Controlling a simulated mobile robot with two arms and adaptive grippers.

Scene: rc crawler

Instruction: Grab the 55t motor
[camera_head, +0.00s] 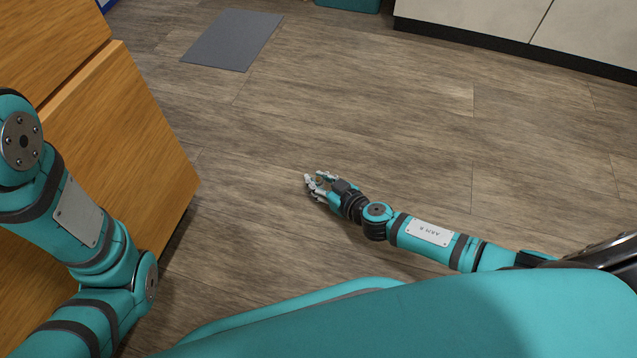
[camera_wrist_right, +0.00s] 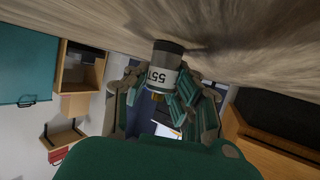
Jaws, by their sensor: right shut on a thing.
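The 55t motor (camera_wrist_right: 166,62) shows in the right wrist view as a small can with a dark end, a pale label reading "55T" and a brass-coloured tip. My right gripper (camera_head: 317,182) is low over the wood floor in the head view. It also shows in the right wrist view (camera_wrist_right: 168,92), with its fingers shut on the motor, the dark end sticking out past them. In the head view the motor is too small to make out clearly. My left arm is at the left edge, but its gripper is out of view.
A wooden cabinet (camera_head: 125,145) stands at the left, close to my left arm. A grey mat (camera_head: 233,40) lies on the floor at the back. White cabinets (camera_head: 480,15) line the back right. The floor (camera_head: 400,120) around my right gripper is clear.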

